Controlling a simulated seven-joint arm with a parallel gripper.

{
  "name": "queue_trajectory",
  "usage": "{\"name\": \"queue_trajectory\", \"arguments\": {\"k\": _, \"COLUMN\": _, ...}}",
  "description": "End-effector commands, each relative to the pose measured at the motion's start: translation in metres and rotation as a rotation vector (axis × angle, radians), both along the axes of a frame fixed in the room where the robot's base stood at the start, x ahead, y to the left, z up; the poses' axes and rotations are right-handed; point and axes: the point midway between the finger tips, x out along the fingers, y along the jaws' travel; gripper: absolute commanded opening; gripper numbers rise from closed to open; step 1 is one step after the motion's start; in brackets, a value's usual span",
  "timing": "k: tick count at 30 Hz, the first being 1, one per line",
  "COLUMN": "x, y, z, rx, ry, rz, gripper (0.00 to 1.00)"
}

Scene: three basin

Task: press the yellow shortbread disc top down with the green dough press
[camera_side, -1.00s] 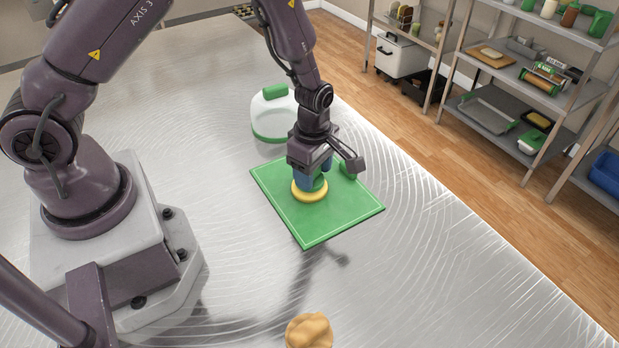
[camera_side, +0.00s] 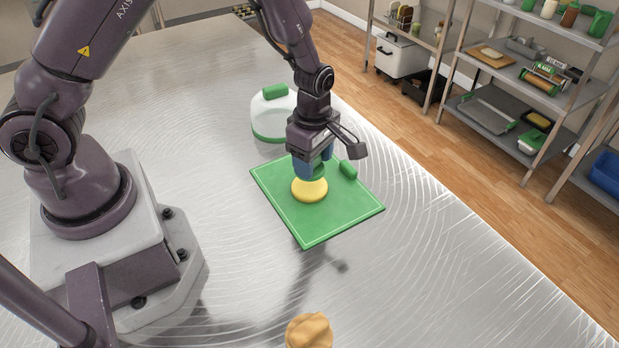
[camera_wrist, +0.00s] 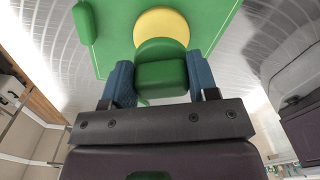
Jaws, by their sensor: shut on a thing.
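The yellow shortbread disc (camera_side: 309,191) lies on the green mat (camera_side: 315,230), its top largely in view. In the wrist view the disc (camera_wrist: 163,27) shows beyond the press. My gripper (camera_side: 315,167) is shut on the green dough press (camera_side: 318,173), which sits between its blue fingers. The press (camera_wrist: 161,76) and gripper (camera_wrist: 162,88) also show in the wrist view. The press is just above the disc in the side view and seems apart from it, though the exact gap is hard to see.
A small green block (camera_side: 348,170) lies on the mat right of my gripper. A white container with green trim (camera_side: 270,118) stands behind the mat. A tan dough lump (camera_side: 309,331) is at the front. The metal table right of the mat is clear.

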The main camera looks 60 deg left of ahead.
Motion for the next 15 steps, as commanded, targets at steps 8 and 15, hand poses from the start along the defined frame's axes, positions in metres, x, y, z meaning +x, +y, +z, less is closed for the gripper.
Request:
{"name": "queue_trajectory", "arguments": {"k": 8, "x": 0.000, "y": 0.000, "z": 0.000, "rx": 0.000, "ry": 0.000, "rz": 0.000, "gripper": 0.27}}
{"name": "queue_trajectory", "arguments": {"k": 15, "x": 0.001, "y": -0.001, "z": 0.017, "rx": 0.000, "ry": -0.003, "rz": -0.002, "gripper": 0.27}}
